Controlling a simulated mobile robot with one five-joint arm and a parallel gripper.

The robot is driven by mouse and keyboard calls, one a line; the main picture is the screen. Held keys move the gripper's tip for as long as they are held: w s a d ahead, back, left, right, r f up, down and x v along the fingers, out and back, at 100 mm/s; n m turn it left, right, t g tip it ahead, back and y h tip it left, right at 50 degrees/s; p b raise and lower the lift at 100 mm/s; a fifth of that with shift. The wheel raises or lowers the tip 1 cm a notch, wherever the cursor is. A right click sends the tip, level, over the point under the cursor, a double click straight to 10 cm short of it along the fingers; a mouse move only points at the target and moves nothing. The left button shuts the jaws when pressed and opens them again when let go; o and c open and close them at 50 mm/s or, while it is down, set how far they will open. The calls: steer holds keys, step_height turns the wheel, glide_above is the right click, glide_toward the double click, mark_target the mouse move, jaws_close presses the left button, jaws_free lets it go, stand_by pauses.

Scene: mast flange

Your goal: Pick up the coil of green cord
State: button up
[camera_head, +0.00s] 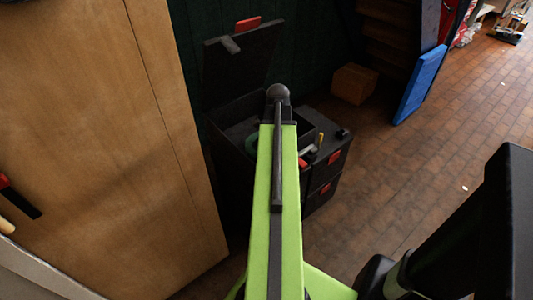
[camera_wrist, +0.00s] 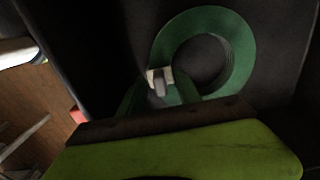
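The coil of green cord (camera_wrist: 242,52) lies as a flat ring on a dark surface in the wrist view, its round opening facing me. More green shows below its left side, with a small pale and grey piece (camera_wrist: 159,80) over it. A dark brown bar and a lime-green bar cross the bottom of that view and cover what lies behind them. In the head view, a bit of green (camera_head: 250,143) shows inside the open black toolbox (camera_head: 229,172), left of my lime arm. My arm reaches over the toolbox.
The toolbox lid (camera_head: 240,66) stands raised at the back. Small tools (camera_head: 312,152) lie at its right side. A wooden panel (camera_head: 110,150) stands close on the left. A cardboard box (camera_head: 354,84) and a blue panel (camera_head: 420,85) stand behind. The brick floor (camera_head: 440,150) to the right is mostly clear.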

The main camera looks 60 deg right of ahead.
steer(key=shift+r, duration=0.1)
jaws_close()
stand_by(1.3)
